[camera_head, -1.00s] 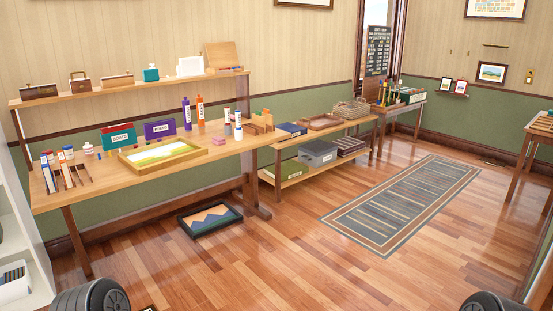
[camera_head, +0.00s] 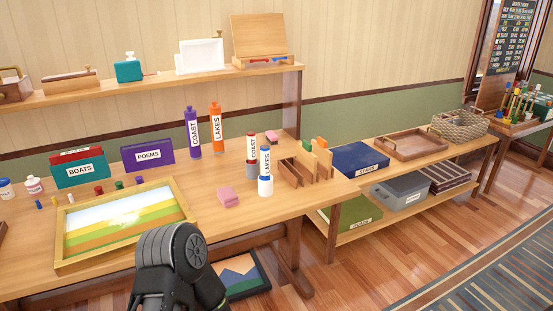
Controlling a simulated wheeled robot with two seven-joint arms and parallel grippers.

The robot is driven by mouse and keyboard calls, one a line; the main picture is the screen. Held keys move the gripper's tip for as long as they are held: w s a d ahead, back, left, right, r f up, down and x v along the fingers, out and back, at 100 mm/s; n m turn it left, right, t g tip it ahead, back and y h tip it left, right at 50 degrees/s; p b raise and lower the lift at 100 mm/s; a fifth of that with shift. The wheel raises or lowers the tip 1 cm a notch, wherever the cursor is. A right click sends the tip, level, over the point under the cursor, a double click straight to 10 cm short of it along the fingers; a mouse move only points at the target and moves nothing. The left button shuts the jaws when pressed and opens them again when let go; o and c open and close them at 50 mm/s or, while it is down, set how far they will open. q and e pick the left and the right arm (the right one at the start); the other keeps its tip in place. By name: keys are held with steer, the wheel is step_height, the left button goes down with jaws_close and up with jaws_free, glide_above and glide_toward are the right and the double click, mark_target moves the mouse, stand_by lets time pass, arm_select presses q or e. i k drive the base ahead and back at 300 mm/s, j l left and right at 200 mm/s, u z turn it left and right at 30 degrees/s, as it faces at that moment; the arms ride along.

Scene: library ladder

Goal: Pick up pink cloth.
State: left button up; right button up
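The pink cloth (camera_head: 228,197) is a small folded-looking pink piece lying on the wooden table, to the right of the framed landscape picture and left of the white LAKES bottle. Nothing touches it. A dark, rounded part of one of my arms shows at the bottom, in front of the table's near edge, below and left of the cloth. No gripper fingers show in the view.
The landscape frame (camera_head: 125,222) lies left of the cloth. The LAKES bottle (camera_head: 265,178) and a wooden rack (camera_head: 305,163) stand to its right. Purple (camera_head: 193,133) and orange (camera_head: 216,130) bottles stand behind. The table between cloth and near edge is clear.

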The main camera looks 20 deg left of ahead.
mark_target(227, 196)
steer(key=i, duration=0.85)
